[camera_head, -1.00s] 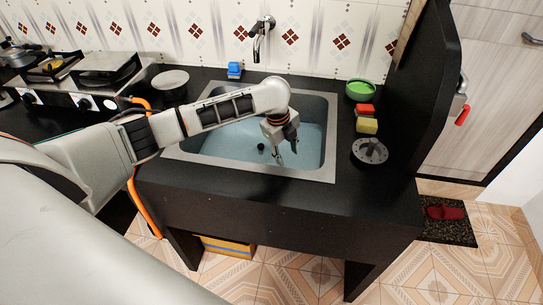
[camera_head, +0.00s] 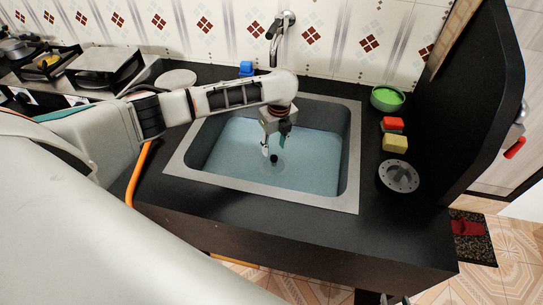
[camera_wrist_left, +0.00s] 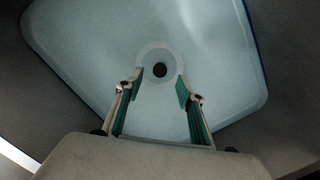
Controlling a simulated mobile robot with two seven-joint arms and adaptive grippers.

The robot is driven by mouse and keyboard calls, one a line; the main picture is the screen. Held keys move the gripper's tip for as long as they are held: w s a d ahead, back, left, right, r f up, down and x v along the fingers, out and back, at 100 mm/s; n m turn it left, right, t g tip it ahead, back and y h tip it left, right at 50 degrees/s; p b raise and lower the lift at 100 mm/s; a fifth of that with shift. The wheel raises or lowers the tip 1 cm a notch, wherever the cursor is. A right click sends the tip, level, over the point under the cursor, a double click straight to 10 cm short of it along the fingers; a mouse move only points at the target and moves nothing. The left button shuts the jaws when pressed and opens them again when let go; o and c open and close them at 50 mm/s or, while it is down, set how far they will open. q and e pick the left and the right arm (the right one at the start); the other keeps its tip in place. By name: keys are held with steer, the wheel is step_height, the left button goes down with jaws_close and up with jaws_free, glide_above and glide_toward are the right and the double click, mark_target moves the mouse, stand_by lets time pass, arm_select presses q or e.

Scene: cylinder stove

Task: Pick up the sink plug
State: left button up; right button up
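The sink plug (camera_head: 274,159) is a small dark round piece at the bottom of the blue-grey sink basin (camera_head: 225,165). In the left wrist view the dark plug (camera_wrist_left: 160,70) sits inside a pale drain ring, just beyond the fingertips. My left gripper (camera_head: 274,150) points down into the basin, above the plug. In the left wrist view the left gripper (camera_wrist_left: 160,84) has its two green-padded fingers apart, with nothing between them. The exact height gap to the plug is hard to judge. A small piece at the bottom edge may be my right gripper (camera_head: 393,299); its fingers cannot be made out.
The sink's grey rim (camera_head: 300,199) surrounds the basin, with a faucet (camera_head: 279,38) behind. A green bowl (camera_head: 387,99), red and yellow sponges (camera_head: 395,143) and a round dark strainer-like disc (camera_head: 398,176) stand to the right. A stove (camera_head: 105,65) is at left.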

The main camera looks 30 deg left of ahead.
mark_target(274, 158)
arm_select(q)
steer(key=shift+w, duration=0.1)
steer(key=shift+f, duration=0.4)
steer(key=shift+f+b, duration=0.65)
steer(key=shift+f, duration=0.8)
step_height(274, 158, down, 4)
steer(key=shift+a+r+b, duration=0.1)
steer(key=shift+r+b, duration=0.05)
steer(key=shift+b, duration=0.5)
steer(key=shift+f, duration=0.25)
steer(key=shift+r, duration=0.1)
jaws_close()
